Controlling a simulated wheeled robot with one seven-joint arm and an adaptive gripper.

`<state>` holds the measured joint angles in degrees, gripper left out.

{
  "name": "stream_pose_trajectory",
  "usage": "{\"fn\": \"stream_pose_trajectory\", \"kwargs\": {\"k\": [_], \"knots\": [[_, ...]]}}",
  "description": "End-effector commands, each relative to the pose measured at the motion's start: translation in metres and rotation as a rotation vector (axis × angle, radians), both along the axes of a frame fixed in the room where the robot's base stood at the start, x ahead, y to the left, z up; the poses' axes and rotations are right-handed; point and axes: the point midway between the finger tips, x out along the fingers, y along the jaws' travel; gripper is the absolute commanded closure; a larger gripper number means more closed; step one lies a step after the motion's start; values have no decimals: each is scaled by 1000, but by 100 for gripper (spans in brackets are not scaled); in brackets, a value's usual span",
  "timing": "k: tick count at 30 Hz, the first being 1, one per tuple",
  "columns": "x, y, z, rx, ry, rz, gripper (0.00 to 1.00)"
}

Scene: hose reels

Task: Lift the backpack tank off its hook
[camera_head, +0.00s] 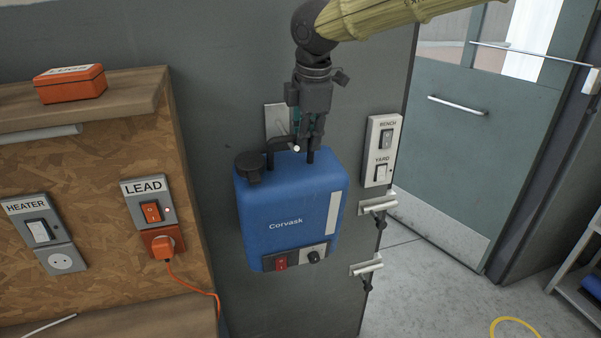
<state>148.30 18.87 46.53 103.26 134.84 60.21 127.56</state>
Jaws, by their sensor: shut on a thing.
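The backpack tank (290,208) is a blue box marked "Corvask", with a black cap at its top left and a red switch and black knob at its lower front. It is upright against the grey wall panel in the head view. A pale metal hook plate (277,122) shows on the panel just above it, partly behind my gripper. My gripper (309,146) points down at the tank's top and is shut on its black handle (290,146). The gripper covers part of the handle and hook, so I cannot tell whether they touch.
A wooden shelf (90,105) with an orange box (69,84) and a LEAD switch (148,201) are to the left. A door (465,130) stands at right.

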Motion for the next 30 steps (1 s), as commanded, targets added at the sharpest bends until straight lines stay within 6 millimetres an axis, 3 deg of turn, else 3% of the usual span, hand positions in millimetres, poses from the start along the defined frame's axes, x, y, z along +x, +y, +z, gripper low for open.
{"fn": "stream_pose_trajectory", "kwargs": {"k": [16,25,30], "knots": [[2,1,38,4,-8,0,100],[-27,2,38,3,-6,0,100],[-53,3,40,2,-8,0,100]]}}
